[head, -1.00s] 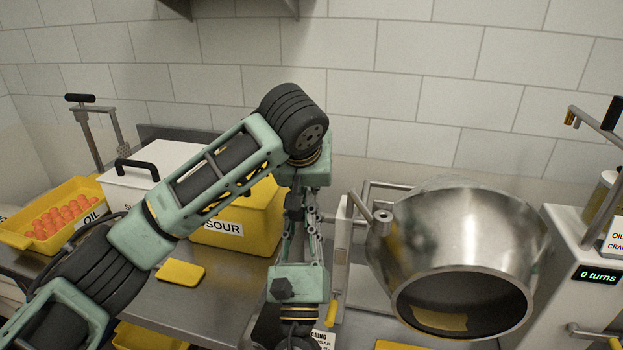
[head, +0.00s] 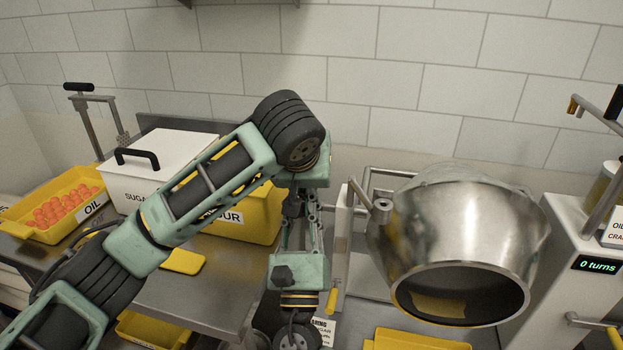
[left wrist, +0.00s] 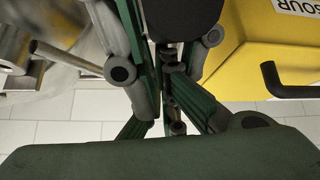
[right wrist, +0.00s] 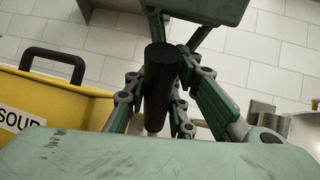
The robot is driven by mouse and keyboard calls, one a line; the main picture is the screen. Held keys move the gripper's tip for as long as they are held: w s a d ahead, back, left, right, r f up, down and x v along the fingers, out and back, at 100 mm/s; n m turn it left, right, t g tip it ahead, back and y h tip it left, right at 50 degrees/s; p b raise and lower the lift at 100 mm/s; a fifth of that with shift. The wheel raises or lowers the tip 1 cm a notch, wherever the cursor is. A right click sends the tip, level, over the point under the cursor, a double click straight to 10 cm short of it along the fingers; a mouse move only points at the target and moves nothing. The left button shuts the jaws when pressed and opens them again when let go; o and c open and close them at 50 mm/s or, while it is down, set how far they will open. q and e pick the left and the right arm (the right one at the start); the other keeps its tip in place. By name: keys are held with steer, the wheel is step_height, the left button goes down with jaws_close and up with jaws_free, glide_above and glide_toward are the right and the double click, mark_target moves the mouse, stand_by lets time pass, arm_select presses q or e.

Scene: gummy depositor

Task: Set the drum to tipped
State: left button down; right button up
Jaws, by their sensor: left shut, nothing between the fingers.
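The steel drum (head: 460,225) stands at the right in the head view, its round mouth facing forward and slightly down. A yellowish patch shows inside the mouth. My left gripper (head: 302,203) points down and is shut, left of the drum. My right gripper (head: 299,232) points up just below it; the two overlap. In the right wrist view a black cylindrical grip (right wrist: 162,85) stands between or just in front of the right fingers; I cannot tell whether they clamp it. A steel bar with a round end (head: 382,205) sits at the drum's left side.
A yellow SOUR bin (head: 240,222), a white sugar bin (head: 150,180) and a yellow tray of orange pieces (head: 25,232) stand at the left. A yellow tray (head: 415,342) lies below the drum. A white unit reading 0 turns (head: 575,245) stands at the right.

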arm_select(q)
steer(key=shift+s+a+f, duration=0.2)
steer(key=shift+s+f, duration=0.05)
steer(key=shift+f, duration=0.05)
arm_select(e)
steer(key=o, duration=0.4)
steer(key=shift+r, duration=0.25)
steer(key=shift+o, duration=0.2)
arm_select(q)
steer(key=shift+d, duration=0.1)
arm_select(e)
steer(key=shift+s+f, duration=0.1)
